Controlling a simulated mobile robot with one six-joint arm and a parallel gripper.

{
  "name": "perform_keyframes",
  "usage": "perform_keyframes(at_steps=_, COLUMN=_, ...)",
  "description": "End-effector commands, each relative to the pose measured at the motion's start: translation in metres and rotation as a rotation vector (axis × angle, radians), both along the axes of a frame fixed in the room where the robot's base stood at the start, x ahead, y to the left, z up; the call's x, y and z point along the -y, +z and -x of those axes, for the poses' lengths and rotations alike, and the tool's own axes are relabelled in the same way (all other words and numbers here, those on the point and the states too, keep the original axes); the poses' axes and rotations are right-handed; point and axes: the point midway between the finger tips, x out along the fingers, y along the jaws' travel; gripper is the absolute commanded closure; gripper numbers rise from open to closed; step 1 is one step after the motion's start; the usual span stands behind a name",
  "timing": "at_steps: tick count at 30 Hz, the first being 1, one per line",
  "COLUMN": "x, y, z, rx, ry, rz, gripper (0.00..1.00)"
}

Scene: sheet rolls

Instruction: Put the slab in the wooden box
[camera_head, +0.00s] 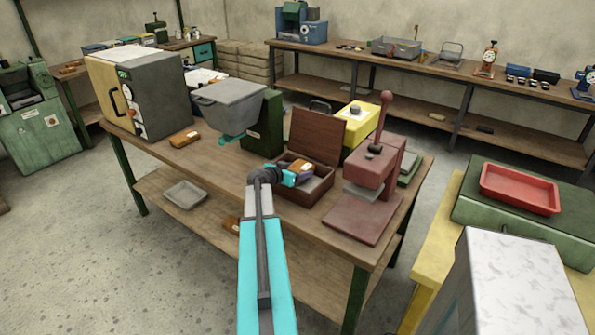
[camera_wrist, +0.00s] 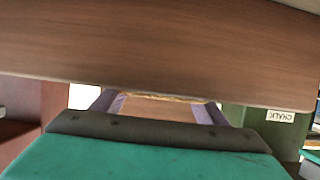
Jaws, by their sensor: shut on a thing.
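The wooden box (camera_head: 317,198) stands on the workbench with its lid (camera_head: 317,137) raised at the back. My gripper (camera_head: 302,172) is over the box opening, shut on the brown slab (camera_head: 299,165). The slab is partly hidden by the fingers, and I cannot tell whether it touches the box floor. In the wrist view the slab (camera_wrist: 160,108) shows between the two purple fingers, and the box lid (camera_wrist: 150,45) fills the top of the picture, close in front of the gripper.
A red press (camera_head: 372,180) stands right of the box. A grey hopper on a green machine (camera_head: 235,108) is to the left, and a yellow case (camera_head: 358,127) is behind. A similar brown block (camera_head: 185,138) lies on the bench at left. The bench front is clear.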

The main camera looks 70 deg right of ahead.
Motion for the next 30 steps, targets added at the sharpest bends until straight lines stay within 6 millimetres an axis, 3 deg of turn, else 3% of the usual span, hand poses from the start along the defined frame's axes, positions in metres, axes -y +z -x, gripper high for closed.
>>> perform_keyframes(at_steps=30, x=0.0003, y=-0.0089, z=0.0004, rx=-0.001, ry=0.0, rz=0.002, gripper=0.69)
